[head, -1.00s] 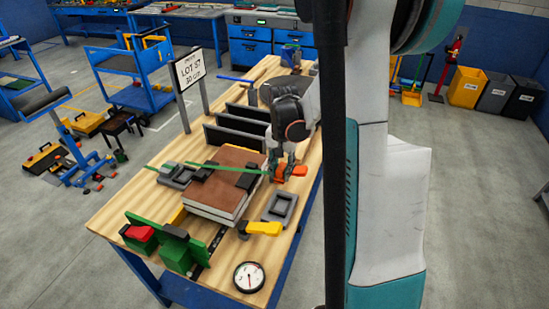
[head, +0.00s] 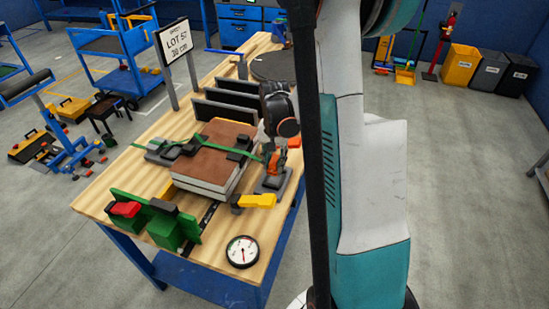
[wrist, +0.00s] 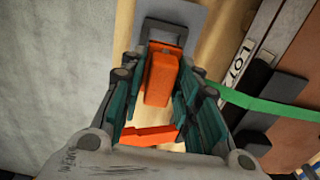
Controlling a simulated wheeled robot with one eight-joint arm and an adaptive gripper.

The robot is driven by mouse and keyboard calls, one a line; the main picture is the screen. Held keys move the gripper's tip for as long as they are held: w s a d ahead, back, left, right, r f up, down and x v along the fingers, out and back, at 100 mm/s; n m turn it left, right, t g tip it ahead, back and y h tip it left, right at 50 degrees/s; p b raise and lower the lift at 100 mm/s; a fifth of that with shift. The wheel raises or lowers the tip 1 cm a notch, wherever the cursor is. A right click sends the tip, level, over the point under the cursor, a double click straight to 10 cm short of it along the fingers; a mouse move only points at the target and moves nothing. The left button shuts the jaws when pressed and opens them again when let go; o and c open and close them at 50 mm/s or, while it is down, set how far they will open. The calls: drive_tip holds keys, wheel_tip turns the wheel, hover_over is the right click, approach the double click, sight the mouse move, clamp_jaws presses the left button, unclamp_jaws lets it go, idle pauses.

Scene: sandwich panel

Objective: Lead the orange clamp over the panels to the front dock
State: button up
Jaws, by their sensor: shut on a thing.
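My gripper (head: 277,162) is shut on the orange clamp (wrist: 160,78), whose body shows between the fingers in the wrist view. It is at the right side of the panel stack (head: 214,163). A green strap (wrist: 262,106) runs from the clamp across the brown top panel. A grey dock (head: 271,185) lies just below the gripper; its plate also shows beyond the clamp in the wrist view (wrist: 196,18). I cannot tell whether the clamp touches the dock. Another grey dock (head: 160,154) lies left of the stack. The fingers partly hide the clamp.
Black corner pieces (head: 238,155) sit on the stack under the strap. A yellow-handled clamp (head: 257,201), a round gauge (head: 242,251) and a green fixture (head: 165,230) stand nearer. Black upright panels (head: 222,112) and a lot sign (head: 174,43) stand behind.

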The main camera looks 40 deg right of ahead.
drive_tip(key=shift+f+b, duration=1.75)
drive_tip(key=shift+f, duration=0.65)
drive_tip(key=o, duration=1.2)
drive_tip(key=shift+c, duration=0.2)
wheel_tip(320, 180, up, 12)
drive_tip(key=shift+r, duration=0.1)
